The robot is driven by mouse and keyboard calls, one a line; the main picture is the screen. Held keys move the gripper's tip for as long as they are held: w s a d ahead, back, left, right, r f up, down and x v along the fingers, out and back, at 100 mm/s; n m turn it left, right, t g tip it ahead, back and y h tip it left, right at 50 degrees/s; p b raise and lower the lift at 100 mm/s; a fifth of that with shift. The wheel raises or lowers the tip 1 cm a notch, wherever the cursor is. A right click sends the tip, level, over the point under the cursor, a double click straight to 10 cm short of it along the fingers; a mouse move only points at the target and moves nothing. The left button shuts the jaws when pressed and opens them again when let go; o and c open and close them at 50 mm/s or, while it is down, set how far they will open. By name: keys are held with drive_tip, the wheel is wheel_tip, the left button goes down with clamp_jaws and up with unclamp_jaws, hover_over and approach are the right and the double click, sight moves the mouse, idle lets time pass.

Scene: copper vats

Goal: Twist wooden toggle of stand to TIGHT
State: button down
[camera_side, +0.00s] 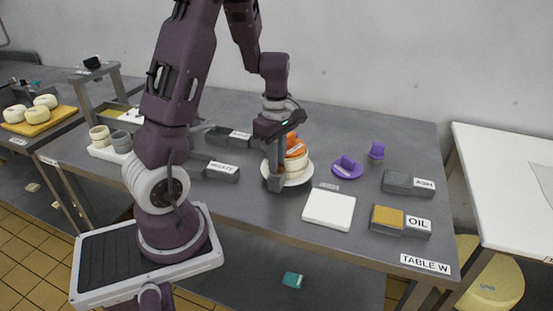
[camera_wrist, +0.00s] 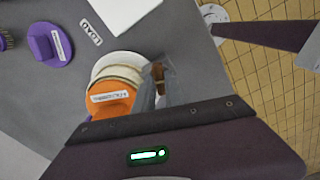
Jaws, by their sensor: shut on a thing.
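The stand (camera_side: 299,179) has a round white base, with a pale round body above it and an orange part (camera_side: 293,146) on top. In the wrist view the labelled orange part (camera_wrist: 110,98) and pale body are left of my fingers. The wooden toggle (camera_wrist: 158,72) is a small brown piece at the stand's side. My gripper (camera_wrist: 160,85) is shut on the toggle, with one grey finger on each side of it. In the side view my gripper (camera_side: 273,182) points down at the stand's left side and hides the toggle. I cannot read the toggle's setting.
A white square board (camera_side: 329,209) lies close to the stand's right. Purple pieces (camera_side: 347,168) stand behind it. Labelled grey boxes, one marked OIL (camera_side: 417,224), are at the right. Grey trays (camera_side: 222,172) lie at the left. Bare table (camera_side: 265,218) shows in front.

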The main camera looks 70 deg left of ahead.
drive_tip(key=m, duration=0.5)
drive_tip(key=shift+m, duration=0.3)
drive_tip(key=m, duration=0.9)
drive_tip(key=shift+m, duration=0.4)
drive_tip(key=shift+w+m, duration=0.1)
drive_tip(key=shift+m, duration=2.1)
drive_tip(key=c, duration=1.7)
unclamp_jaws()
